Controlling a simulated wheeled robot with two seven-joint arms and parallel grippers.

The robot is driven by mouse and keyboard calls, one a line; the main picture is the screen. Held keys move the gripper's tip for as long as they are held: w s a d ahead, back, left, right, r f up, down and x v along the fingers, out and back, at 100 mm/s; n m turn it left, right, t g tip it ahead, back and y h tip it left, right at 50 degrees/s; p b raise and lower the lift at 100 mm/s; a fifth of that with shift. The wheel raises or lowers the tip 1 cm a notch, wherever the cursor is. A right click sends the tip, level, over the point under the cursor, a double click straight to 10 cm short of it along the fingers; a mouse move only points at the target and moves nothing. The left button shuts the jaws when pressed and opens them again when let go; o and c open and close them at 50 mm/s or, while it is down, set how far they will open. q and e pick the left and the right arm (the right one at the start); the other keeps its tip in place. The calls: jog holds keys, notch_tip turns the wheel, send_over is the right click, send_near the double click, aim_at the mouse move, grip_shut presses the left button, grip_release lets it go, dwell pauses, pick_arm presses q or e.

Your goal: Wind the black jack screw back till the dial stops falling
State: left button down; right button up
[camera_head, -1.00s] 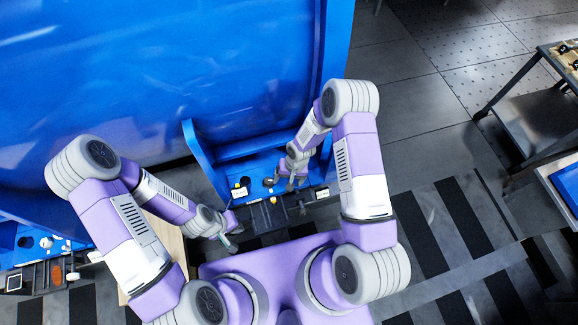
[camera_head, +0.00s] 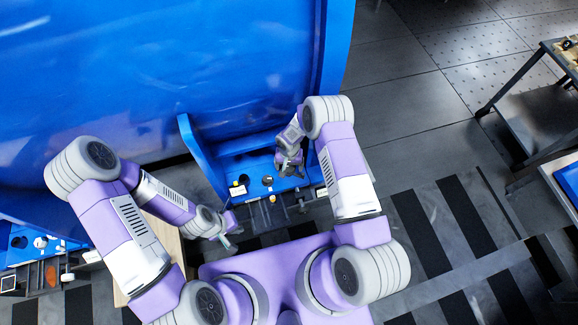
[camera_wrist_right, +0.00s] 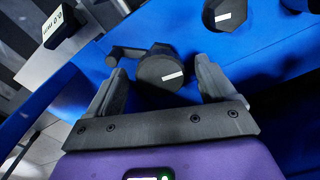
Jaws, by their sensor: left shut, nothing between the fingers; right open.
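A black round knob (camera_wrist_right: 160,70) with a short side arm and a white mark on its face shows in the right wrist view, on the blue base. I take it for the jack screw. My right gripper (camera_wrist_right: 161,77) is open, one finger on each side of the knob; contact cannot be told. In the head view my right gripper (camera_head: 290,170) is over the blue bracket. A small readout box (camera_wrist_right: 60,27) with a white face stands at upper left in the wrist view; its digits are unclear. My left gripper (camera_head: 230,243) is shut and empty, low and to the left.
A second black cylinder (camera_wrist_right: 225,13) with a white mark stands beyond the knob. The blue bracket wall (camera_head: 200,160) rises left of the right gripper, and the large blue housing (camera_head: 150,80) fills the back. A dark bench (camera_head: 535,115) stands at far right.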

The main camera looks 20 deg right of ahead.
jog(key=c, duration=1.1)
jog(key=shift+o, duration=0.2)
jog(key=shift+n, duration=0.3)
jog(key=n+b, duration=0.1)
jog(key=n, duration=0.1)
jog(key=shift+n, duration=0.4)
jog(key=n, duration=0.2)
jog(key=shift+d+n+b, duration=0.1)
jog(key=shift+n+b, duration=0.25)
jog(key=shift+n, duration=0.05)
jog(key=n, duration=0.4)
jog(key=shift+w+d+r+n, duration=0.1)
jog(key=shift+n, duration=1.3)
jog(key=shift+w+d+n, duration=0.1)
jog(key=shift+n, duration=1.3)
